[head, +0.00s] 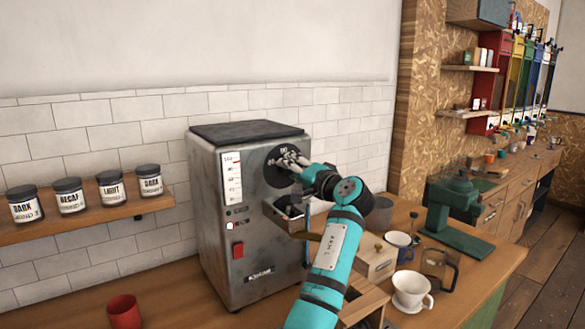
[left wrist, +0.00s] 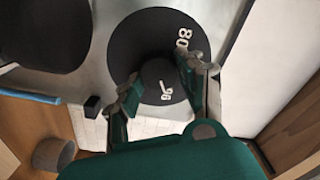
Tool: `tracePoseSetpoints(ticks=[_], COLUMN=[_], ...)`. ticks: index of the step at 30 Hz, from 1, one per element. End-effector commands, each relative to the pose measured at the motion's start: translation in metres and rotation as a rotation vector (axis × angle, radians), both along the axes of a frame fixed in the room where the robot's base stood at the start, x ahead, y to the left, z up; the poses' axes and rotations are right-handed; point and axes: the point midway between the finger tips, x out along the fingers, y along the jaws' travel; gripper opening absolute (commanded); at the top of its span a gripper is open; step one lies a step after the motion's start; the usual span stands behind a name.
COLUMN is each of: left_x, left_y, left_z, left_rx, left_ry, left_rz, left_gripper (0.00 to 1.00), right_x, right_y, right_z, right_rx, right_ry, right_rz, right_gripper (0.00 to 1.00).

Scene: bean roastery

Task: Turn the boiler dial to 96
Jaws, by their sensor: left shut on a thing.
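The boiler (head: 218,262) is a grey metal box with a dark top, standing on the wooden counter. Its round black dial plate (head: 273,178) is high on the front, partly hidden by my left gripper (head: 288,160). In the left wrist view the plate (left wrist: 138,35) carries the white numbers 80 and 96. The dark round knob (left wrist: 153,72) is at its middle, with a short white line near the 96. My left gripper (left wrist: 160,78) is shut on the knob, one finger on each side. My right gripper is not in view.
A white gauge (head: 232,185) and a red switch (head: 238,250) are on the boiler front. A red cup (head: 124,312) stands at the left. A white cup (head: 411,290), a glass jug (head: 440,268) and a green grinder (head: 455,200) stand to the right. Jars fill the wall shelf (head: 100,216).

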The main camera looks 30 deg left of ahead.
Motion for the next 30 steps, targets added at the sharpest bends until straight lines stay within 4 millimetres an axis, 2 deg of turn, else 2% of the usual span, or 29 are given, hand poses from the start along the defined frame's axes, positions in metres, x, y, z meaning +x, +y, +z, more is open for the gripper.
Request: tracePoseSetpoints(ticks=[10, 11, 15, 25, 30], left_x=[0.0, 0.0, 0.0, -0.001, -0.009], left_y=[0.0, 0.0, 0.0, -0.003, -0.024], left_z=[0.001, 0.001, 0.001, 0.0, -0.001], left_rx=[0.004, 0.004, 0.003, 0.002, 0.002], left_ry=[0.003, 0.003, 0.002, 0.002, 0.003], left_rz=[0.0, 0.0, 0.0, 0.0, -0.003], left_gripper=[0.07, 0.41, 0.6, 0.61, 0.61], right_x=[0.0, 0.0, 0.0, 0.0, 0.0], right_y=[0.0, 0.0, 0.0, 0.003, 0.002], right_z=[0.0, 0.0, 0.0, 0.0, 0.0], right_rx=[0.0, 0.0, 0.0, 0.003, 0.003], right_ry=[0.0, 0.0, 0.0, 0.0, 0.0], right_rz=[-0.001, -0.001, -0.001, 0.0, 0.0], right_gripper=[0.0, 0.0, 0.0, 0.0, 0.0])
